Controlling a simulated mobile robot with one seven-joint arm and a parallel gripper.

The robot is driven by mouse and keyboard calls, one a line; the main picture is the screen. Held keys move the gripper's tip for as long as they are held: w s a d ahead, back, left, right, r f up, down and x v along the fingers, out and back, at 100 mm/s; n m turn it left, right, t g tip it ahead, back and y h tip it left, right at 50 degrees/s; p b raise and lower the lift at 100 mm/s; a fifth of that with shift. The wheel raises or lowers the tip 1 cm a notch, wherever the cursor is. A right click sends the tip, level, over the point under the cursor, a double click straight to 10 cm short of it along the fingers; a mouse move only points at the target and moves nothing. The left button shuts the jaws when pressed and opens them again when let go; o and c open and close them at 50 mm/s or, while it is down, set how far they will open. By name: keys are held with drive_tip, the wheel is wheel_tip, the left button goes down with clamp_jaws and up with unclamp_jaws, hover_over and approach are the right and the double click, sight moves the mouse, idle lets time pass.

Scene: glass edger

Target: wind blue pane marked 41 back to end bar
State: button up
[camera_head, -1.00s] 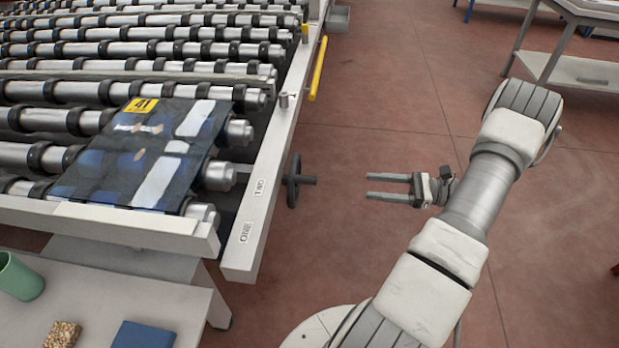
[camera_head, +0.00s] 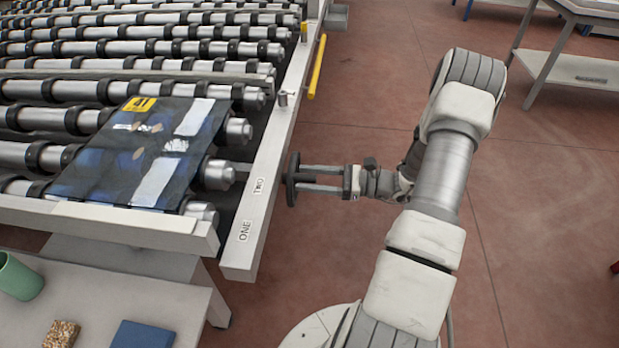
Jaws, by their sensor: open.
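The blue pane (camera_head: 120,172) with a yellow label at its far edge lies flat on the near rollers of the conveyor; light reflections cross its surface. The label read 41 in the earlier frame. The end bar (camera_head: 120,222) is the pale rail at the conveyor's near end, close to the pane's near edge. A dark handwheel (camera_head: 291,179) sits on the outer side of the right side rail, near the mark TWO. My gripper (camera_head: 305,178) is open, pointing left, with its fingertips at the handwheel. Whether the fingers touch the wheel or its handle cannot be told.
The side rail (camera_head: 272,165) carries the marks ONE and TWO and a yellow bar (camera_head: 317,67). A near table (camera_head: 90,290) holds a green cup (camera_head: 18,277), a speckled block (camera_head: 61,334) and a blue block (camera_head: 143,335).

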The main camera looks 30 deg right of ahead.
clamp_jaws()
idle(0.3)
idle(1.1)
